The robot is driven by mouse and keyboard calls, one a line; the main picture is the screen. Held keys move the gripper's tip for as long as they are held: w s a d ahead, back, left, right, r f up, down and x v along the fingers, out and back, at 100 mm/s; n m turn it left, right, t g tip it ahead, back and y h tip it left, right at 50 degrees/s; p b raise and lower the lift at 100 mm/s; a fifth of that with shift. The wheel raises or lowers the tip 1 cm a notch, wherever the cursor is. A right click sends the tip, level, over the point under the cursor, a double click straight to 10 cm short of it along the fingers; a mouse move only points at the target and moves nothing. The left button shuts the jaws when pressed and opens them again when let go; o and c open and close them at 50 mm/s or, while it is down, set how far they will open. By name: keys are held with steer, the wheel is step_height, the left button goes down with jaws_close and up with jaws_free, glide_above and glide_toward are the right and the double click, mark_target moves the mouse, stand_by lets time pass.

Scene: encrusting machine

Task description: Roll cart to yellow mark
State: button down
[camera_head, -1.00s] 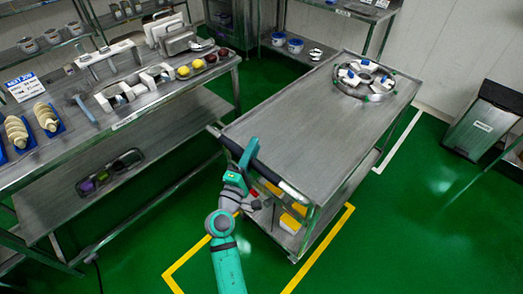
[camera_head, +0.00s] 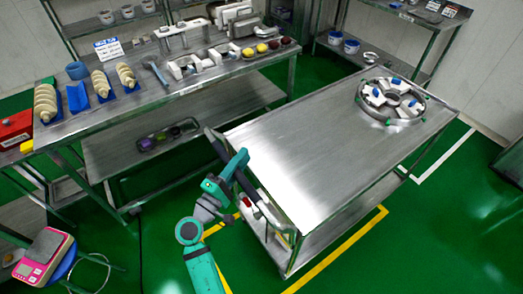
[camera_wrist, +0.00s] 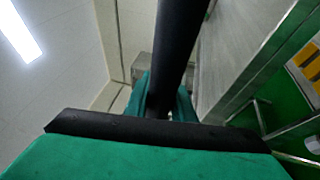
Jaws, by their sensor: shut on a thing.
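The steel cart (camera_head: 300,150) stands in the middle of the head view, with a dark handle bar (camera_head: 248,190) along its left end. My gripper (camera_head: 232,170) is shut on this handle bar; the bar also shows in the wrist view (camera_wrist: 181,35), running between my fingers (camera_wrist: 162,108). The yellow mark (camera_head: 335,254) is an outline on the green floor. One line runs along the cart's near right side to a corner, and another part shows beside my arm (camera_head: 215,228). The cart stands over part of the outline and hides much of it.
A round metal ring fixture (camera_head: 390,100) with white and blue parts sits on the cart's far end. A steel worktable (camera_head: 140,100) stands close on the left, with a narrow floor gap. A stool with a pink scale (camera_head: 45,258) is at lower left. Green floor is open at right.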

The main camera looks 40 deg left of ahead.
steer(key=s+a, duration=0.3)
steer(key=s, duration=0.6)
steer(key=s+a, duration=0.3)
steer(key=s, duration=0.6)
steer(key=shift+s, duration=0.1)
steer(key=c, duration=1.5)
jaws_free()
steer(key=shift+s+a, duration=0.1)
steer(key=shift+s, duration=0.05)
steer(key=s, duration=0.3)
steer(key=s+f, duration=0.1)
steer(key=s, duration=0.3)
steer(key=s+f, duration=0.1)
steer(key=s, duration=0.2)
steer(key=shift+s+d, duration=0.2)
steer(key=shift+d, duration=0.2)
steer(key=shift+w, duration=0.1)
